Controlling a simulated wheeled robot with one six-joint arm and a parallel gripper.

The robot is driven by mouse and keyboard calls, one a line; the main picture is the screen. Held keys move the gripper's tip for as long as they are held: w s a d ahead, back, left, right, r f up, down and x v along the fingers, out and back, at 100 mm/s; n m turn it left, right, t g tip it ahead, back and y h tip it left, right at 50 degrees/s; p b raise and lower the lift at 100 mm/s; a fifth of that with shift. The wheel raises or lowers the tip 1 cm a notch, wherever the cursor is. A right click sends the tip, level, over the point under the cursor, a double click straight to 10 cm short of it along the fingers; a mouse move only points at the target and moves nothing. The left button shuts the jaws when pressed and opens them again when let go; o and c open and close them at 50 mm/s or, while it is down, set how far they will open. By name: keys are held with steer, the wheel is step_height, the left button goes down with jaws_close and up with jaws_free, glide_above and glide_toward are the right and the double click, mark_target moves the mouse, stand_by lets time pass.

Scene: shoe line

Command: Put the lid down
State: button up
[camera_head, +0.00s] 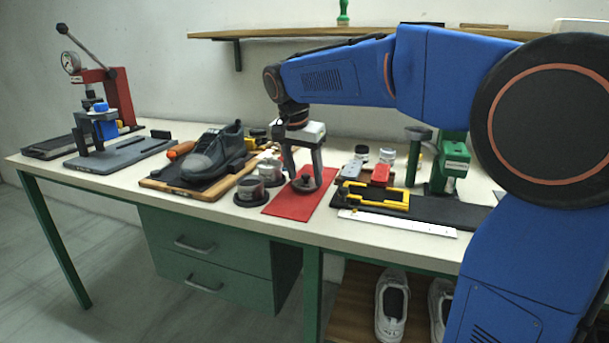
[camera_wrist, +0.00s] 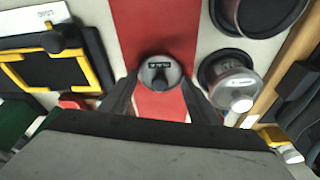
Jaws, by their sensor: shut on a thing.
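My gripper (camera_head: 303,178) is shut on a small round grey lid (camera_head: 305,186) with a dark knob. In the wrist view the lid (camera_wrist: 160,73) sits between the two fingertips (camera_wrist: 161,82), with a dark label mark on it. The lid is over the red mat (camera_head: 277,206); I cannot tell whether it touches the mat. The red mat also shows beneath the lid in the wrist view (camera_wrist: 158,30).
Two jars stand left of the mat in dark round holders, a rear jar (camera_head: 271,171) and a front jar (camera_head: 250,188). A dark shoe (camera_head: 213,152) rests on a board further left. A yellow frame (camera_head: 375,196) lies right of the mat. The mat's front part is clear.

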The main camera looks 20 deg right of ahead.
steer(key=shift+f, duration=0.3)
steer(key=shift+f, duration=0.1)
steer(key=o, duration=1)
steer(key=v, duration=1.2)
steer(key=shift+s, duration=0.15)
